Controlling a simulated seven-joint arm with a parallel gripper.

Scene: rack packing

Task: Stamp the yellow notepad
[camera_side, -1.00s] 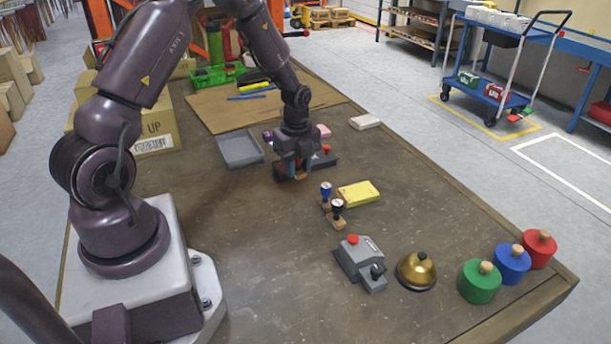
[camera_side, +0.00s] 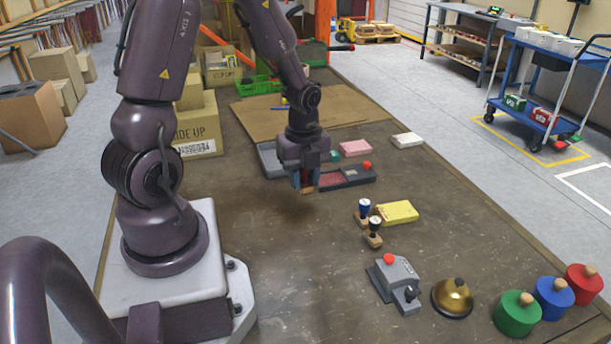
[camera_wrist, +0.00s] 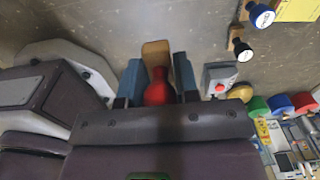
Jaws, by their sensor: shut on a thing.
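My gripper (camera_side: 304,180) is shut on a stamp with a red handle (camera_wrist: 158,90) and a wooden base (camera_wrist: 156,52). In the side view the stamp's wooden base (camera_side: 307,190) shows below the fingers, apparently above the table. The yellow notepad (camera_side: 396,212) lies flat on the table, to the right of and nearer the camera than my gripper. Its corner shows at the wrist view's top right (camera_wrist: 300,9). An ink pad with a dark red surface (camera_side: 331,180) and a red knob (camera_side: 366,165) lies just right of my gripper. The stamp's underside is hidden.
A blue-topped stamp (camera_side: 364,207) and a black-topped stamp (camera_side: 375,223) stand by the notepad's left side. A grey device with a red button (camera_side: 396,283), a brass bell (camera_side: 452,297) and green, blue and red knobbed cylinders stand nearer the camera.

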